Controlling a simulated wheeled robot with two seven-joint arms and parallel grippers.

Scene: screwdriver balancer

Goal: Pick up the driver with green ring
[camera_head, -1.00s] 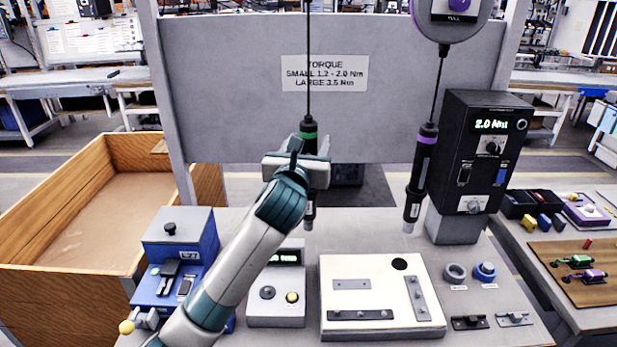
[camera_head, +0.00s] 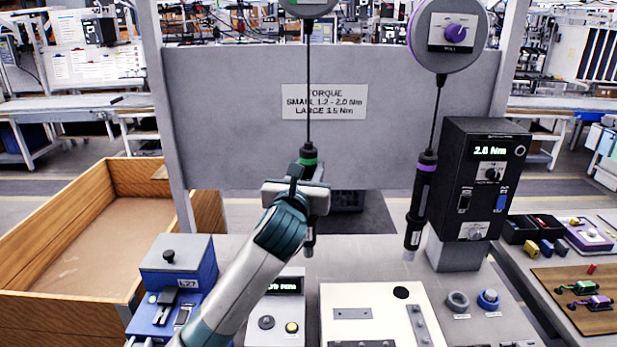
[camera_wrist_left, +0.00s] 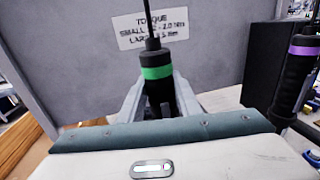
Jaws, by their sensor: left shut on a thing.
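The black driver with the green ring (camera_head: 308,160) hangs on a cable from a round balancer (camera_head: 308,6) at the top edge of the head view. My left gripper (camera_head: 305,190) is shut on this driver, just below the ring. The driver hangs roughly upright, its tip showing below the gripper. In the left wrist view the green ring (camera_wrist_left: 157,72) stands above the fingers, and the lower body is hidden behind my wrist. A second driver with a purple ring (camera_head: 425,166) hangs to the right, apart from my gripper. My right gripper is not in view.
A grey panel with a torque sign (camera_head: 325,101) stands behind. A black torque meter (camera_head: 478,185) reads 2.0 Nm at right. On the table are a white fixture plate (camera_head: 370,305), a grey box (camera_head: 275,312) and a blue station (camera_head: 170,275). A wooden bin (camera_head: 90,235) is at left.

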